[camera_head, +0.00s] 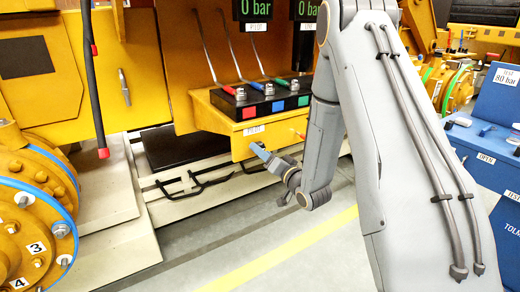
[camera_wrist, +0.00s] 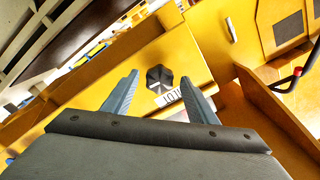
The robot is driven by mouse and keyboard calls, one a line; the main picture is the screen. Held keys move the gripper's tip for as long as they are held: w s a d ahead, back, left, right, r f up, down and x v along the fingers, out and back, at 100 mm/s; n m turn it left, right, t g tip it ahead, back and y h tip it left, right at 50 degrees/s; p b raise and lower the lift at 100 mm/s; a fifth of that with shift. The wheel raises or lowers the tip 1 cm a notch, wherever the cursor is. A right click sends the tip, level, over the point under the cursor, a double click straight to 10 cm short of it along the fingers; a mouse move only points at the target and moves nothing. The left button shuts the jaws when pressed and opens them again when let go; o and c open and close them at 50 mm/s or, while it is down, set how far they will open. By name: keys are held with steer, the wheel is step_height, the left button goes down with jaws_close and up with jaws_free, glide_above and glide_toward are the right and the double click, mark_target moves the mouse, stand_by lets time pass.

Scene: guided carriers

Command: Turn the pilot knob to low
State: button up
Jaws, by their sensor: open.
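The pilot knob (camera_wrist: 155,71) is a dark, many-sided knob with a white mark, on the yellow panel (camera_wrist: 195,55). In the head view my gripper (camera_head: 262,153) is at the front of the yellow box (camera_head: 222,125), below the PILOT label (camera_head: 254,130). The knob cannot be made out there.
Above the box is a black valve block (camera_head: 262,105) with red, blue and green squares and several long levers. Yellow pipe flanges (camera_head: 35,205) stand at left. A blue cabinet (camera_head: 490,130) is at right. The floor below has a yellow stripe (camera_head: 290,247).

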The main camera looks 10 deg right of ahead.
steer(key=shift+x, duration=1.25)
steer(key=c, duration=1.1)
steer(key=shift+o, duration=0.2)
